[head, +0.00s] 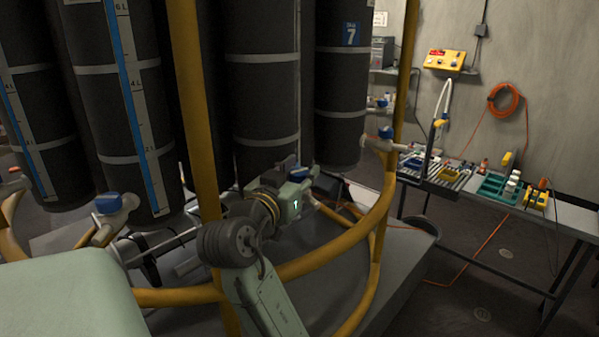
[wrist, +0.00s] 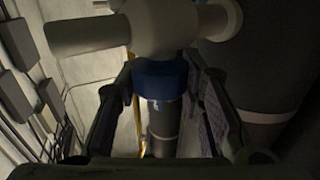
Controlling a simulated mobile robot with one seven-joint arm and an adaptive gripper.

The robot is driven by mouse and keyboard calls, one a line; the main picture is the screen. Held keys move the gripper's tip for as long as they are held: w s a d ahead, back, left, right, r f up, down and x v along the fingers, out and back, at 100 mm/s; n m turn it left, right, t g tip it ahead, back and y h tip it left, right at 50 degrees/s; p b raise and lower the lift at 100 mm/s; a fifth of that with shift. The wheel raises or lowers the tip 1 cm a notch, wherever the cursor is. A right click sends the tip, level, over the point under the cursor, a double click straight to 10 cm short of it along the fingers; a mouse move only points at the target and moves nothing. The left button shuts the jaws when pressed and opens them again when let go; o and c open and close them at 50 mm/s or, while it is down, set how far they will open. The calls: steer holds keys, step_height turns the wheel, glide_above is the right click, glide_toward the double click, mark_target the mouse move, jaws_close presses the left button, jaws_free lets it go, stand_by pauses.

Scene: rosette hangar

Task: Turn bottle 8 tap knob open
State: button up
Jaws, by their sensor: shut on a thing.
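In the wrist view a blue tap knob (wrist: 160,78) sits between the two fingers of my gripper (wrist: 161,88), which is shut on it. The pale tap body (wrist: 158,28) with its side stub lies just beyond the knob. In the head view my gripper (head: 291,168) is under the lower end of a dark bottle (head: 263,100), behind the yellow frame. The tap there is mostly hidden by my wrist; a little blue shows beside the fingers. No number shows on this bottle. The knob's turn angle is hard to tell.
A bottle labelled 7 (head: 343,85) hangs to the right, with its own blue-knobbed tap (head: 386,132). Another blue-knobbed tap (head: 109,203) is at left. A yellow upright pipe (head: 197,110) and curved rail (head: 330,259) stand close to my arm. A workbench (head: 565,216) is at right.

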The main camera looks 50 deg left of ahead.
steer(key=shift+c, duration=1.2)
steer(key=shift+n+g+y, duration=0.3)
steer(key=shift+y, duration=0.1)
steer(key=n+g+y, duration=0.1)
steer(key=y, duration=0.1)
steer(key=n+g+y+p, duration=0.1)
steer(key=n+g+y, duration=0.1)
steer(key=shift+w+d+n+y, duration=0.1)
steer(key=shift+n+y, duration=0.2)
steer(key=n+g+y, duration=0.1)
steer(key=n+g, duration=0.1)
steer(key=g, duration=0.1)
steer(key=n+g+y, duration=0.2)
steer(key=g, duration=0.1)
steer(key=shift+y, duration=0.3)
steer(key=n+g, duration=0.2)
steer(key=g, duration=0.1)
steer(key=n+g+y+b, duration=0.1)
steer(key=n+g, duration=0.2)
steer(key=g, duration=0.1)
steer(key=shift+n+g+h+b, duration=0.3)
steer(key=shift+n+g+b, duration=0.35)
steer(key=shift+n+g, duration=0.85)
steer(key=shift+n+g+h+b, duration=0.3)
steer(key=shift+n+g+b, duration=0.45)
steer(key=shift+g, duration=1.35)
steer(key=shift+n, duration=0.25)
steer(key=o, duration=1.2)
